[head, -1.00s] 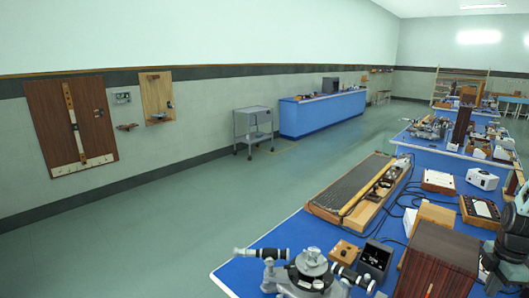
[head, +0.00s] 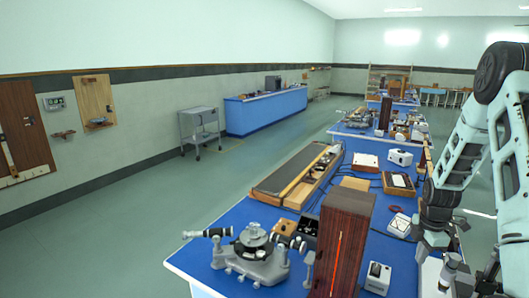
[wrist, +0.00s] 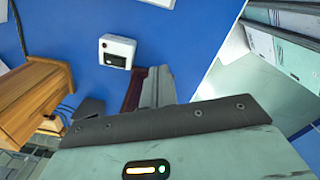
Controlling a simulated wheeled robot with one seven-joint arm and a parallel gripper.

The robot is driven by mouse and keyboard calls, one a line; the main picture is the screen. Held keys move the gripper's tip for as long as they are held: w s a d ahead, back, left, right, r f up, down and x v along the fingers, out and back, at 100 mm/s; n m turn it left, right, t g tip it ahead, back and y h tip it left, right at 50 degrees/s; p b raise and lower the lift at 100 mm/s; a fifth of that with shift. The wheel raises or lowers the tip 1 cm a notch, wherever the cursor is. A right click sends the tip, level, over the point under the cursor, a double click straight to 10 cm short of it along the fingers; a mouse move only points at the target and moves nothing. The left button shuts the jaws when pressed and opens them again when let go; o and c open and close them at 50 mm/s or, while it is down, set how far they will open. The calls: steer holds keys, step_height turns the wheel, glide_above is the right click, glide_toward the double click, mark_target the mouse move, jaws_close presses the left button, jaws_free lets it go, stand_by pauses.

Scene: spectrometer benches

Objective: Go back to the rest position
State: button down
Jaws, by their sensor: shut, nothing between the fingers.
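My arm comes down on the right of the head view, and its wrist end is beside the right edge of the blue bench (head: 215,262). My gripper (wrist: 158,86) shows in the wrist view with its grey fingers together and nothing held. It is above the blue bench top, near the bench's edge. Part of the fingers is hidden behind the dark bracket of my wrist.
A spectrometer (head: 252,252) and a tall dark wooden box (head: 340,240) stand at the near end of the bench. A white box (wrist: 117,51) and a wooden box (wrist: 35,98) lie near my gripper. Open floor (head: 130,225) lies left of the bench.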

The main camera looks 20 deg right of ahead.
steer(key=w+a+r+m+t, duration=0.15)
steer(key=a+r+m, duration=0.35)
steer(key=a, duration=0.6)
steer(key=w+a+r+m, duration=0.2)
steer(key=a+r+m, duration=0.1)
steer(key=a+r, duration=0.65)
steer(key=s+a+r+m, duration=0.2)
steer(key=s+a+m, duration=0.25)
steer(key=a, duration=0.55)
steer(key=s+a+f+n+b, duration=0.2)
steer(key=s+a+f+b, duration=0.2)
steer(key=a, duration=0.2)
steer(key=s+a+f+n+g+b, duration=0.1)
steer(key=s+a+f+n+b, duration=0.1)
steer(key=s+a+f+b, duration=0.2)
steer(key=s+a+f+n+b, duration=0.3)
steer(key=s+a+b, duration=0.3)
steer(key=a, duration=0.3)
steer(key=shift+a+f+g+y, duration=0.35)
steer(key=shift+f+y, duration=0.05)
steer(key=shift+f, duration=0.05)
